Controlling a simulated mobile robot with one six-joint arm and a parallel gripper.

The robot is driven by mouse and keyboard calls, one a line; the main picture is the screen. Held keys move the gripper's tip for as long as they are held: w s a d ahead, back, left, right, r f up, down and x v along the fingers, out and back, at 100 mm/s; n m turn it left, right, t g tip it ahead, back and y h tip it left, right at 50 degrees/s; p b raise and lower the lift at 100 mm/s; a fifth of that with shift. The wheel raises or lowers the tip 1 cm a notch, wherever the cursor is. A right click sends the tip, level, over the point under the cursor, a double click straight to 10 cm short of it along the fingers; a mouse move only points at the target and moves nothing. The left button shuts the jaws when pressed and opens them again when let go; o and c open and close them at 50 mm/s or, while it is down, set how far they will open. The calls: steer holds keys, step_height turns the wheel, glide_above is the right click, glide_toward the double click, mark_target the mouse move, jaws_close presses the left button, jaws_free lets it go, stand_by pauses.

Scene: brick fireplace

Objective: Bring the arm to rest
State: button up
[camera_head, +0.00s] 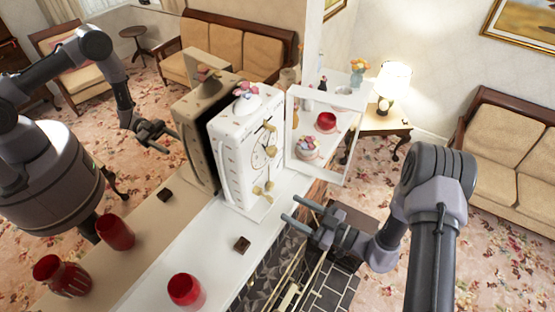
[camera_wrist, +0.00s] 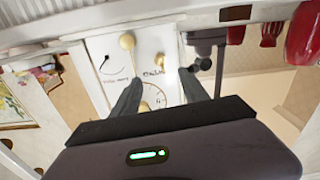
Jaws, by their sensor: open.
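My gripper (camera_head: 290,208) is open and empty in the head view. It hangs in front of the mantel edge, just right of and below a white clock (camera_head: 228,165) with gold parts. A white-framed pane (camera_head: 360,140), apparently the clock's open door, stands out to the clock's right, above my gripper. In the wrist view my two dark fingers (camera_wrist: 160,80) are spread apart, with the clock front (camera_wrist: 147,55) and its gold knobs beyond them. I see no contact between the fingers and the clock. My arm reaches up from the lower right, bent at the elbow.
A red vase (camera_head: 186,291) and a small brown block (camera_head: 242,244) stand on the white mantel (camera_head: 205,255). A mirror behind reflects them and my arm. The fireplace (camera_head: 335,285) lies below. A lamp (camera_head: 392,82) and sofa (camera_head: 500,150) stand behind; floor at right is open.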

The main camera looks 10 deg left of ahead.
steer(key=s+f+n+g+h+b, duration=0.35)
steer(key=s+n+b, duration=0.25)
steer(key=n+b, duration=0.7)
steer(key=s+f+n+g+h+b, duration=0.2)
steer(key=s+n+g+b, duration=0.3)
steer(key=n+b, duration=0.8)
steer(key=s+d+f+n+t+h+b, duration=0.3)
steer(key=d+f+n+b, duration=0.3)
steer(key=n+b, duration=0.4)
steer(key=s+d+f+n+t+h+b, duration=0.4)
steer(key=d+n+b, duration=0.5)
steer(key=n, duration=0.7)
step_height(320, 180, down, 3)
steer(key=shift+s+d+n+t+h+b, duration=0.15)
steer(key=shift+s+n+t+h+b, duration=0.15)
steer(key=shift+t+h+b, duration=0.7)
